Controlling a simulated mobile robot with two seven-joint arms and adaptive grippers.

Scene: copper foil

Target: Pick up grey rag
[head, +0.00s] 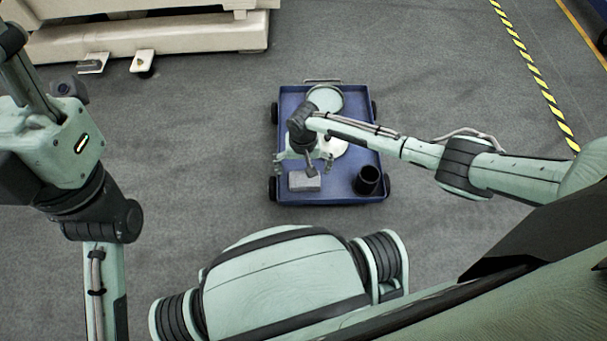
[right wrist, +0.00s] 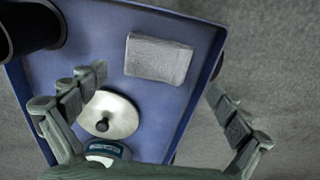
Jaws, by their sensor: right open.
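The grey rag (head: 304,181) is a folded rectangular block lying flat on the blue cart's tray, near its front left corner. In the right wrist view the rag (right wrist: 158,58) lies ahead of the fingers, between their lines, and apart from them. My right gripper (head: 299,163) is over the cart, just behind the rag in the head view. Its two fingers (right wrist: 160,90) are spread wide with nothing between them. My left arm shows at the left edge of the head view, but I cannot make out its fingertips.
The blue cart (head: 358,157) has a low rim and dark wheels. A black cup (head: 367,180) stands at its front right; it is close left in the wrist view. A pale round lidded item (right wrist: 108,115) lies near the fingers. A round pale dish (head: 326,98) is at the back.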

